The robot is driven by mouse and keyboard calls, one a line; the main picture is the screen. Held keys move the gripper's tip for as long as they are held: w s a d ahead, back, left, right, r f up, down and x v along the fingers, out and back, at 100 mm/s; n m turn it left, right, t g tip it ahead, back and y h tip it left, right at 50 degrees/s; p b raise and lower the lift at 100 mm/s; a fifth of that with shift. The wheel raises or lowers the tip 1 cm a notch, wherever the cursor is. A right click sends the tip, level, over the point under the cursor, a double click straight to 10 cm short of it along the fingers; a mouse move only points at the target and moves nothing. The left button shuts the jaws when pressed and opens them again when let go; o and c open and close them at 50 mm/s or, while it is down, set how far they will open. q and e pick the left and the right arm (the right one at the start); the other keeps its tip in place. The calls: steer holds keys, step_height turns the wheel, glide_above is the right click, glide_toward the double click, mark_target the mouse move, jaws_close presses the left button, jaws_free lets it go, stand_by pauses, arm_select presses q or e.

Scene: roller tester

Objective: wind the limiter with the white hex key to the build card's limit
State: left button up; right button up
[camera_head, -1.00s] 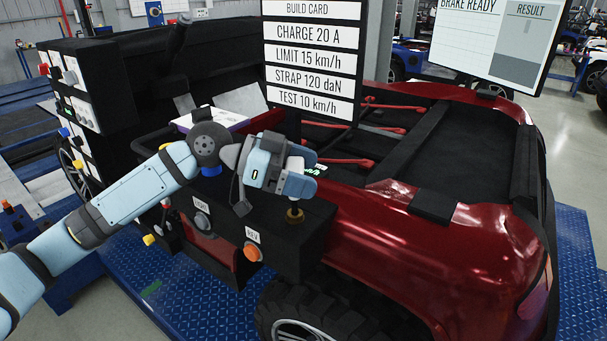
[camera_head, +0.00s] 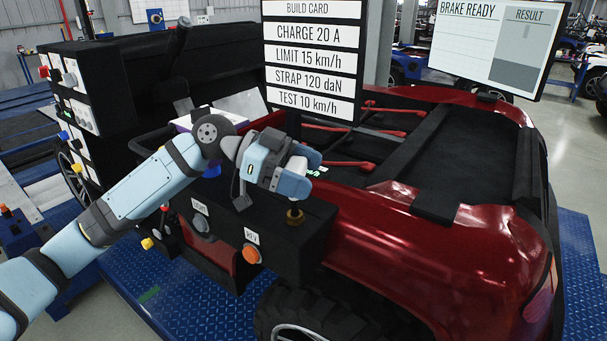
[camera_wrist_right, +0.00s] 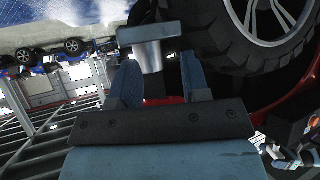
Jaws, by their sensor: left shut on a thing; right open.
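My left gripper (camera_head: 294,186) points down over the right end of the black control box (camera_head: 300,240). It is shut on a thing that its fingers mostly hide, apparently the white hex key. A brass fitting (camera_head: 295,217), apparently the limiter, shows directly under the fingertips. A small green-lit display (camera_head: 316,172) is partly hidden behind the gripper, and I cannot read its value. The build card (camera_head: 312,55) reads LIMIT 15 km/h. My right gripper (camera_wrist_right: 158,80) is open in the right wrist view, with a grey T-shaped part (camera_wrist_right: 153,45) showing beyond its fingers.
An orange REV button (camera_head: 252,254) and a grey knob (camera_head: 201,223) are on the box's front. The red vehicle body (camera_head: 400,235) lies to the right. A screen (camera_head: 490,40) reads BRAKE READY. A tyre (camera_wrist_right: 250,35) is close to the right gripper.

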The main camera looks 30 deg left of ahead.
arm_select(q)
steer(key=shift+m+g, duration=0.5)
steer(key=shift+g+b, duration=0.3)
steer(key=shift+g, duration=0.1)
steer(key=shift+s+m+g, duration=0.15)
steer(key=shift+m+g, duration=0.45)
steer(key=shift+m, duration=0.1)
steer(key=shift+s+m+g, duration=0.1)
steer(key=shift+m+g, duration=0.5)
steer(key=shift+g, duration=0.2)
steer(key=shift+n+t+b, duration=0.3)
steer(key=shift+t, duration=0.1)
steer(key=shift+r, duration=0.15)
